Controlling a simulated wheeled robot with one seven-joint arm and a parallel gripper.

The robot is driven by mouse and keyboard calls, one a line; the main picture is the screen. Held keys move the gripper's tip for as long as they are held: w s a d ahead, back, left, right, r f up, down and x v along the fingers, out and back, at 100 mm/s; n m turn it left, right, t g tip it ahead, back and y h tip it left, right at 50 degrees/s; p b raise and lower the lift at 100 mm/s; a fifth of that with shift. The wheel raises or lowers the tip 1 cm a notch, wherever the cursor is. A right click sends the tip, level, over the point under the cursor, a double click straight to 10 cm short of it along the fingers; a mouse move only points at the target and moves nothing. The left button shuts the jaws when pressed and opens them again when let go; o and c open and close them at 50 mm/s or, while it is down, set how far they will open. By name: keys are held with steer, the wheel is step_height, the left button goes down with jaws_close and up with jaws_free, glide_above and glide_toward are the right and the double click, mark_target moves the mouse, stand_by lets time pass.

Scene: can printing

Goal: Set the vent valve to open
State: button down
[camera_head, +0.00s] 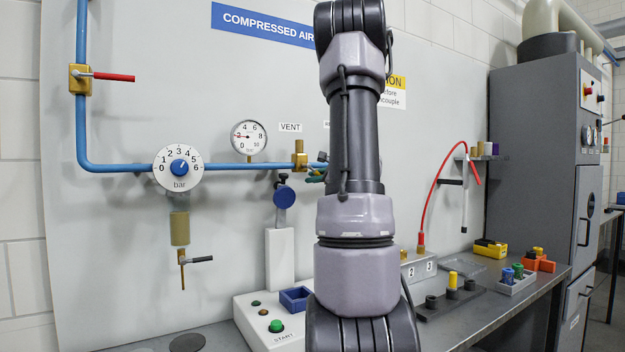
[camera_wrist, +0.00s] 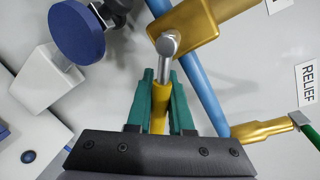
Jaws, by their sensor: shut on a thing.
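My gripper (camera_wrist: 162,98) is shut on the yellow lever, with one green finger on each side. In the head view my arm hides most of the gripper and the lever.
A second brass valve (camera_wrist: 263,130) with a green lever lies near the RELIEF label (camera_wrist: 306,83), close to my gripper's right. A blue round knob (camera_wrist: 82,32) on a white stand is at the left. A pressure gauge (camera_head: 249,137) and regulator dial (camera_head: 179,168) are further left.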

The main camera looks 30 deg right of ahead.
stand_by(0.3)
steer(key=c, duration=1.1)
jaws_free()
steer(key=s, duration=0.3)
steer(key=s+r, duration=0.1)
steer(key=s, duration=0.6)
steer(key=shift+s+d+r, duration=0.35)
